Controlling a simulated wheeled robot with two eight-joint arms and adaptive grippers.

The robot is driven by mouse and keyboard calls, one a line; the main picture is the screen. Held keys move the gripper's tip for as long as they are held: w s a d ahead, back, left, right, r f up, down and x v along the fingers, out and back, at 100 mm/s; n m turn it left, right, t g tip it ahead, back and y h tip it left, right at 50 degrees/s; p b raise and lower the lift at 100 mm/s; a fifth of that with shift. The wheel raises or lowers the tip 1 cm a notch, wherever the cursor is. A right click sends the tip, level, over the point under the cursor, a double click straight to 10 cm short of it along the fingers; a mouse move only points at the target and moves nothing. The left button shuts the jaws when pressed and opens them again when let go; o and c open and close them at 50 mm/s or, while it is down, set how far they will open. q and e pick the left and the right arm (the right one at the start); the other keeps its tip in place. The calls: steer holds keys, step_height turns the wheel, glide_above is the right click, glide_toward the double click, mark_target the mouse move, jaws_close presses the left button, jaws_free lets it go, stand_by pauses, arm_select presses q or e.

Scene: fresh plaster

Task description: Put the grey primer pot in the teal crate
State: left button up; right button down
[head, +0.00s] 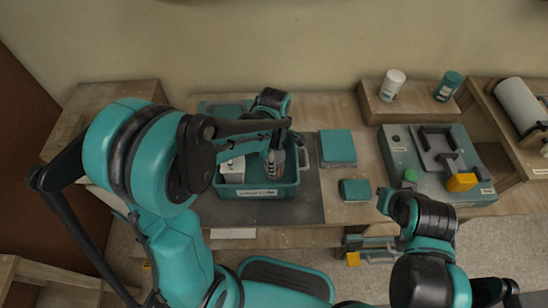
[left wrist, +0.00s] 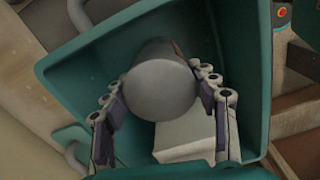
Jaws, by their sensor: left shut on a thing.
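The grey primer pot (head: 275,163) is a cylinder. In the left wrist view the pot (left wrist: 160,82) sits between the two fingers of my left gripper (left wrist: 158,98), which is shut on it. In the head view my left gripper (head: 277,140) is over the right part of the teal crate (head: 285,192), partly hidden by its own arm. The teal crate (left wrist: 262,105) surrounds the pot in the left wrist view. I cannot tell whether the pot touches the crate floor.
A white box (left wrist: 185,140) lies in the crate beside the pot. Teal blocks (head: 337,147) (head: 355,190) stand right of the crate. White (head: 392,85) and teal (head: 448,86) cans stand behind.

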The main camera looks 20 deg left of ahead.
arm_select(q)
steer(key=o, duration=1.6)
steer(key=shift+f, duration=0.1)
